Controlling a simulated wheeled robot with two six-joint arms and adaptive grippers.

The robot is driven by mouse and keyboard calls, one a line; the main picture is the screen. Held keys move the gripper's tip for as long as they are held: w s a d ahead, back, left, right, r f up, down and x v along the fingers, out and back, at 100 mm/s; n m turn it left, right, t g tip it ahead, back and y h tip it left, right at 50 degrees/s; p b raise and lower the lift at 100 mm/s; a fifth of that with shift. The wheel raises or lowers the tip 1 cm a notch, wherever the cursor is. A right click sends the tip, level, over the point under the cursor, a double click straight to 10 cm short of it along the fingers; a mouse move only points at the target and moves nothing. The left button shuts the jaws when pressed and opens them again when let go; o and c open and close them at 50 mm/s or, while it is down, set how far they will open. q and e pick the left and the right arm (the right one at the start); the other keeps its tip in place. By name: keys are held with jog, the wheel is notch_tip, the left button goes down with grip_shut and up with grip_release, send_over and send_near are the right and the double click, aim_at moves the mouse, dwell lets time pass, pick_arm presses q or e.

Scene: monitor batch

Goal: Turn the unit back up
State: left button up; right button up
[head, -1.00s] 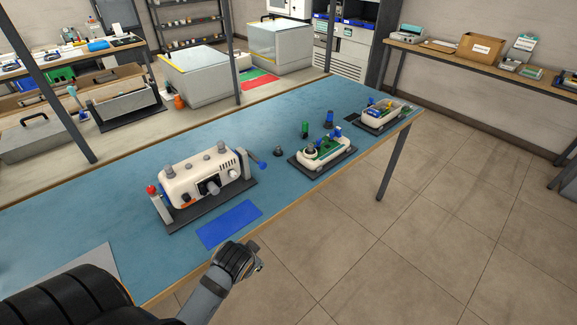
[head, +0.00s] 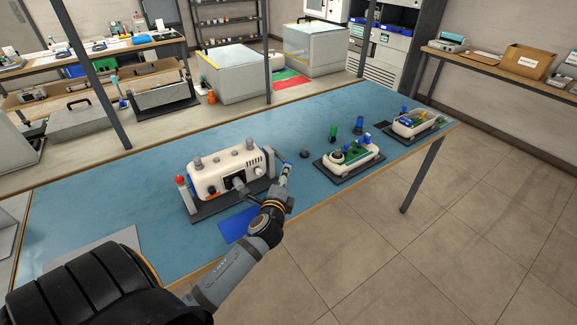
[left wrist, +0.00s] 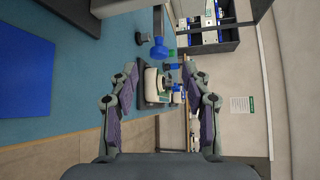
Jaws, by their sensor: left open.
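The white unit (head: 225,172) sits in a dark cradle (head: 203,213) on the blue table. It has grey knobs on top and a dark panel with a projecting part on its front. A red knob (head: 180,178) is on the cradle's left post. A blue-ended handle (left wrist: 158,48) is at its right end. My left gripper (head: 286,172) is at the right end of the cradle, close to the handle. In the left wrist view its fingers (left wrist: 160,80) are apart with nothing held, and the blue end is just beyond the tips. My right gripper is not in view.
A blue mat (head: 238,224) lies in front of the cradle. Two open units, one nearer (head: 352,158) and one farther (head: 418,122), stand to the right, with small green and blue parts (head: 358,125) behind. A small dark knob (head: 305,154) lies between. The table's left is mostly clear.

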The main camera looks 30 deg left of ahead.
pick_arm(q)
jog(key=x, duration=0.7)
jog(key=shift+w+a+f, duration=0.1)
jog(key=shift+w+f, duration=0.05)
jog(key=shift+w, duration=0.1)
jog(key=shift+c, duration=0.4)
grip_shut()
